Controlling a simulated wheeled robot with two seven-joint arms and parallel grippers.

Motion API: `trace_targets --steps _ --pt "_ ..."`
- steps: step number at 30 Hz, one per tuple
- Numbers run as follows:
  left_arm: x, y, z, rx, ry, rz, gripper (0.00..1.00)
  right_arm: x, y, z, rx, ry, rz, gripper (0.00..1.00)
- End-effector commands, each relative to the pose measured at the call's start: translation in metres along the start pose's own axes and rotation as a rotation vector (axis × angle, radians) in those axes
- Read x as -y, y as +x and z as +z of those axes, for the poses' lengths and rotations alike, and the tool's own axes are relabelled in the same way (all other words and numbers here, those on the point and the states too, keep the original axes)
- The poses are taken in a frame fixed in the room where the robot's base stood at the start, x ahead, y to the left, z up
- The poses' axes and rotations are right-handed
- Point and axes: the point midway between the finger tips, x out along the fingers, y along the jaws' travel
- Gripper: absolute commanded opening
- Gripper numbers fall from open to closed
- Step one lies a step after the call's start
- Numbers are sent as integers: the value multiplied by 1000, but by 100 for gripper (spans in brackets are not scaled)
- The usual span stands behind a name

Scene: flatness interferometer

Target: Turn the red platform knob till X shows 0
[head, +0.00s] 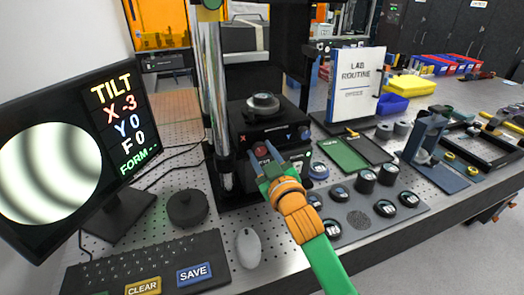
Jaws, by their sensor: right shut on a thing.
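The monitor (60,150) at the left shows curved grey fringes in a round field and the text TILT, X -3, Y 0, F 0 and FORM with dashes. The red platform knob (262,150) is on the front of the black instrument base, beside a red X mark. My right gripper (264,165) reaches in from the lower right with a green arm and orange wrist. Its jaws are shut on the red knob and hide part of it. A blue knob (304,133) sits to the right near a blue Y mark. My left gripper is out of view.
A round black platform (263,104) stands above the knobs, beside a chrome column (213,100). A keyboard (150,268), a mouse (248,247) and a black puck (187,208) lie in front. A tray (400,222) of several dark round pieces is to the right.

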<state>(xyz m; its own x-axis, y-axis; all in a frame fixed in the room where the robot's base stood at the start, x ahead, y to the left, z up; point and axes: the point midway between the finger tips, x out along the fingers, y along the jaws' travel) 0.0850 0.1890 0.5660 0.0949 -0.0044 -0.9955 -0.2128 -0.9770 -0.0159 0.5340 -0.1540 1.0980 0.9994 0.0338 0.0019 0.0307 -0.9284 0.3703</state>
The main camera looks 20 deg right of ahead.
Motion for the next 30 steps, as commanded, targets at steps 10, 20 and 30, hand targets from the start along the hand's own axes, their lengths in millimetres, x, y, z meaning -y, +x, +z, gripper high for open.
trace_targets --steps 10,20,30 --pt "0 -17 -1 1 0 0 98 -1 0 -2 1 296 1 0" --pt "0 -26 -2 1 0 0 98 -1 0 -2 0 489 0 0" --pt "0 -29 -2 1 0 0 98 -1 0 -1 -2 562 -1 0"
